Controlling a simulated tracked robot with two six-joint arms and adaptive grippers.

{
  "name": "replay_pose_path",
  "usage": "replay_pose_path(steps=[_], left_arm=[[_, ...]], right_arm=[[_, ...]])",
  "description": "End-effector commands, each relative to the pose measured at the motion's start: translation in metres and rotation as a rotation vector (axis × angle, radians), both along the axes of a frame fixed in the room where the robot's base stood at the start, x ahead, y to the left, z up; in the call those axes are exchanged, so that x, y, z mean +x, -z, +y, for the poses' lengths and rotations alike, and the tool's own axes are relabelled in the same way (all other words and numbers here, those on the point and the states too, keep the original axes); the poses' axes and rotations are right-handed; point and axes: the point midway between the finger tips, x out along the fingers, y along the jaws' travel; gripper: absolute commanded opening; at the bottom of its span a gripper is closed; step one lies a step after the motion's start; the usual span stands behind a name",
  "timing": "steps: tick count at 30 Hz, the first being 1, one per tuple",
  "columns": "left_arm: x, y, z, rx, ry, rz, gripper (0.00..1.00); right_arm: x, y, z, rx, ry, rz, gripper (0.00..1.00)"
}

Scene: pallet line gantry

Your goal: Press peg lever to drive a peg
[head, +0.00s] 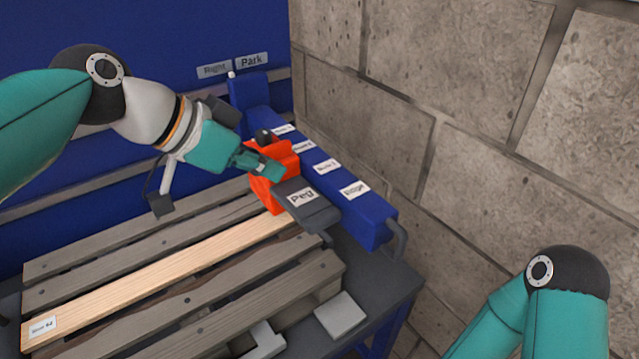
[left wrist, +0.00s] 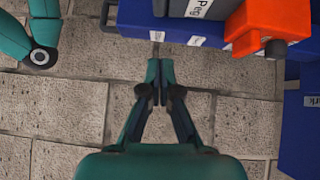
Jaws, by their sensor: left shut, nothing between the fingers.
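The peg lever is a dark grey block (head: 312,210) with a white "Peg" label, sticking out from an orange carriage (head: 284,152) over the pallet's right end. In the left wrist view the lever (left wrist: 180,8) is at the top edge, partly cut off, with the orange carriage (left wrist: 268,18) to its right. My left gripper (head: 279,172) is shut and empty. In the head view its tips overlap the carriage, just above the lever. In the left wrist view the tips (left wrist: 160,64) show apart from the lever, below it in the picture. My right gripper is out of view.
A blue rail (head: 375,226) with several white labels runs behind the carriage, along a stone block wall (head: 400,130). A slatted pallet (head: 240,318) with one lighter board (head: 170,266) fills the lower left. Blue panel (head: 150,30) stands behind. My right arm is at lower right.

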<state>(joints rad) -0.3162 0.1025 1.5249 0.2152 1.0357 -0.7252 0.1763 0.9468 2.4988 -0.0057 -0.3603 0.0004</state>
Motion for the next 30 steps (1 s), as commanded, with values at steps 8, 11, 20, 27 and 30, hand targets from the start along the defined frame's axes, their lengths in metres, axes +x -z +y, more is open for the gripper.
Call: replay_pose_path(steps=[8, 11, 20, 27, 30], left_arm=[[0.001, -0.002, -0.004, -0.001, 0.013, -0.002, 0.0], [0.001, -0.001, -0.005, -0.001, 0.013, -0.002, 0.0], [0.011, 0.019, -0.022, 0.001, 0.014, 0.002, 0.0], [0.029, 0.053, -0.052, 0.001, 0.016, 0.004, 0.0], [0.037, 0.067, -0.064, 0.001, 0.015, 0.003, 0.0]], right_arm=[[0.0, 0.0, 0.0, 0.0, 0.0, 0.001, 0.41], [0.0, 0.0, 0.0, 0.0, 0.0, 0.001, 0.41], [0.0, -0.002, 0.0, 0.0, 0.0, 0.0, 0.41], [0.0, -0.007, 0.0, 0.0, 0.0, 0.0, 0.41], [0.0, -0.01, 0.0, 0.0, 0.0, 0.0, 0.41]])
